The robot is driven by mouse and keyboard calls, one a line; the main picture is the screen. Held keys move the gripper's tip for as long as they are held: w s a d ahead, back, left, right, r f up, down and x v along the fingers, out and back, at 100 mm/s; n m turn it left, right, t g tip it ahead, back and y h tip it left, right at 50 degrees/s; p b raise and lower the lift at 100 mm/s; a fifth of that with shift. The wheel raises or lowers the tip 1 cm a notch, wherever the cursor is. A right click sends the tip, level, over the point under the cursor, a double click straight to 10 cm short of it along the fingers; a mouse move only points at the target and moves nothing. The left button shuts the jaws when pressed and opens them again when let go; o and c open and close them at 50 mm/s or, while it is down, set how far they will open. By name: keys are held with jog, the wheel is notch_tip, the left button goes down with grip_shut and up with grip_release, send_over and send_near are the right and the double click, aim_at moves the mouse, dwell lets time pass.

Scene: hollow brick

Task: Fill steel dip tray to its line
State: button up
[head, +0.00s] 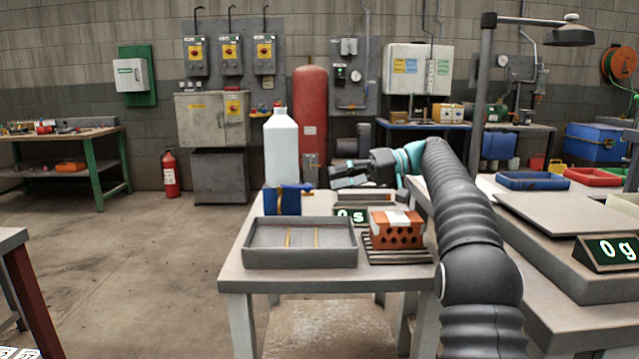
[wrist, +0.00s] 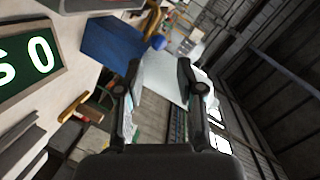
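The steel dip tray (head: 300,262) sits at the front left of the near table, a shallow grey box with two thin tan strips inside. I cannot tell whether it holds liquid. A tall pale-white bottle (head: 281,150) stands upright behind it. My gripper (head: 337,177) is raised above the table, right of the bottle and pointing left. In the wrist view my gripper (wrist: 163,80) has its fingers spread, with the pale bottle (wrist: 160,78) showing beyond and between them. No contact shows, and nothing is held.
A blue object (head: 283,202) stands between tray and bottle; it also shows in the wrist view (wrist: 112,42). An orange hollow brick (head: 395,230) rests on a dark rack (head: 398,256) at right. A display (head: 350,215) reads 0 s. Another display (head: 610,252) reads 0 g.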

jog(key=shift+v, duration=0.9)
jog(key=shift+c, duration=0.2)
